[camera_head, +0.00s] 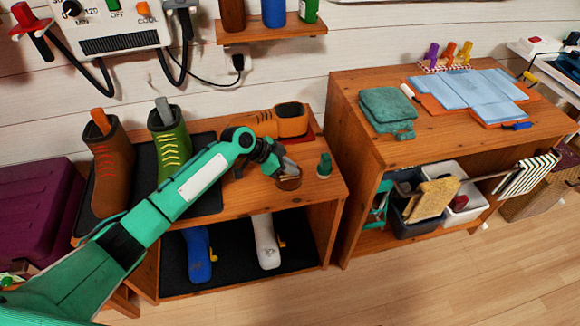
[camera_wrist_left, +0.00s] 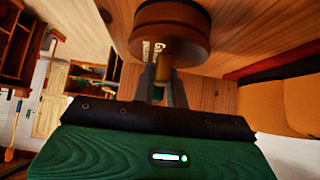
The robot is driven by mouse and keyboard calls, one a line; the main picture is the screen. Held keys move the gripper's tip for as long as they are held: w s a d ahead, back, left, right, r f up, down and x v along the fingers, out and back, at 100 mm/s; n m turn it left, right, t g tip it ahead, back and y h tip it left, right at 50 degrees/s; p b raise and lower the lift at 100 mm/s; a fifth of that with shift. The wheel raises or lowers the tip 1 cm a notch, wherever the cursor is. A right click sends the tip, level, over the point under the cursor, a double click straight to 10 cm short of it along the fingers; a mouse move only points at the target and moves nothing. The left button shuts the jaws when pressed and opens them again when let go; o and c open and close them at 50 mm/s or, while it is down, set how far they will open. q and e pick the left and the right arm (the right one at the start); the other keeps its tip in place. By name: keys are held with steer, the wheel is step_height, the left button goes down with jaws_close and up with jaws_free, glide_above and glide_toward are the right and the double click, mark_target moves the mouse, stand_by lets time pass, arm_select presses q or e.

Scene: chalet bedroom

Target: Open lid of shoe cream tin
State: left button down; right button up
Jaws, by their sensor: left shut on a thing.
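The shoe cream tin (camera_head: 289,183) is a small round brown tin on the top of the low wooden shoe bench, near its right end. In the left wrist view the tin (camera_wrist_left: 172,28) shows as a reddish-brown disc with pale lettering. My left gripper (camera_head: 280,168) reaches it from above left. In the left wrist view its fingers (camera_wrist_left: 163,80) are shut on a small tan part sticking out of the tin, which looks like the lid's knob. The fingers partly hide the tin in the head view, and I cannot see a gap under the lid. My right gripper is not in view.
A small green object (camera_head: 324,165) stands close right of the tin. An orange shoe (camera_head: 284,120) lies behind it; brown (camera_head: 110,165) and green (camera_head: 172,140) boots stand left. A higher wooden cabinet (camera_head: 350,130) stands right, past a narrow gap. A shelf (camera_head: 270,30) hangs above.

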arm_select(q)
steer(key=shift+w, duration=0.1)
steer(key=shift+w+r+n+g, duration=0.25)
steer(key=shift+r+n+g, duration=0.05)
steer(key=shift+g, duration=0.2)
steer(key=shift+w+a+r+n+g+h+b, duration=0.25)
steer(key=shift+w+n+g+h+b, duration=0.25)
steer(key=shift+g+b, duration=0.3)
steer(key=shift+w+r+g, duration=0.1)
steer(key=shift+g, duration=0.2)
steer(key=shift+w+a+r+n+g+h+b, duration=0.2)
steer(key=shift+w+n+g+h+b, duration=0.25)
steer(key=shift+b, duration=0.35)
steer(key=shift+w+r+n+g+b, duration=0.15)
steer(key=shift+r+n+g+b, duration=0.1)
steer(key=shift+g+b, duration=0.1)
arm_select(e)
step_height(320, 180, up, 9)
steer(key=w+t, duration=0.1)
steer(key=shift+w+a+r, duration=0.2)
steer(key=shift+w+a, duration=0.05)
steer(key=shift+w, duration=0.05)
